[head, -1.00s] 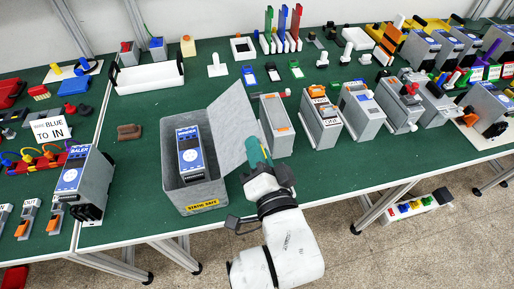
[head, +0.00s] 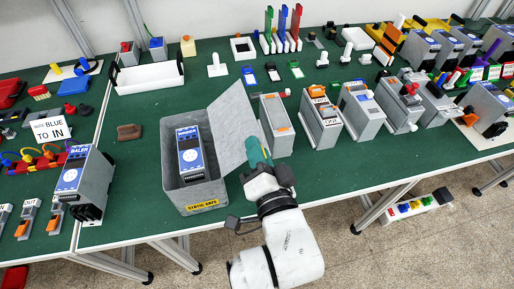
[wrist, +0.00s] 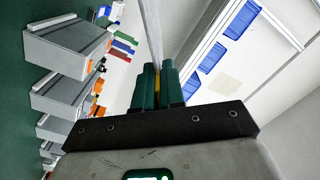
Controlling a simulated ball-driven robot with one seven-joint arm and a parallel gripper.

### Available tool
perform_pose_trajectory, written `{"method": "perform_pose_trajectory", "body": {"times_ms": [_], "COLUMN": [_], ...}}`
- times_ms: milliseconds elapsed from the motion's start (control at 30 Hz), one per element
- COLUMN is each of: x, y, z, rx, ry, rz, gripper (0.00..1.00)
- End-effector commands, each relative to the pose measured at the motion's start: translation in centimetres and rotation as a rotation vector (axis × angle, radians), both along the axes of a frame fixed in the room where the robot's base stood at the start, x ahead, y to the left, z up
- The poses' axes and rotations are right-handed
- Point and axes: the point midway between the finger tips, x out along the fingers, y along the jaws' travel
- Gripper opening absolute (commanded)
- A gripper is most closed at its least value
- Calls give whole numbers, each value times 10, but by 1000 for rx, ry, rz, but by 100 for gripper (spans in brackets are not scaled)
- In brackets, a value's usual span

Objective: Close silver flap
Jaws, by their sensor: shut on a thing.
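The silver flap (head: 228,120) is a thin grey panel on the right side of a grey open box (head: 208,191) with a yellow "STATIC SAFE" label. The flap stands raised and leans outward to the right. A grey device with a blue label (head: 190,150) stands inside the box. My gripper (head: 254,152) is at the flap's right edge with its green fingers shut on it. In the wrist view, the flap shows edge-on as a thin strip (wrist: 152,30) between the green fingers (wrist: 157,85).
A row of grey devices (head: 320,122) stands close to the right of my gripper. A "BALER" device (head: 84,182) stands to the left. A brown block (head: 129,131) lies behind left of the box. Green table around the box's left side is clear.

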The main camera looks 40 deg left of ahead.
Motion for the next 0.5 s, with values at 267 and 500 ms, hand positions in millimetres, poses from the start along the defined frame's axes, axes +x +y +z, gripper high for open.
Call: {"method": "perform_pose_trajectory", "body": {"times_ms": [267,500], "x": [0,-6], "y": [0,5], "z": [1,10], "rx": [-10,-72], "ry": [-13,-96], "rz": [-1,-1], "gripper": [0,0]}}
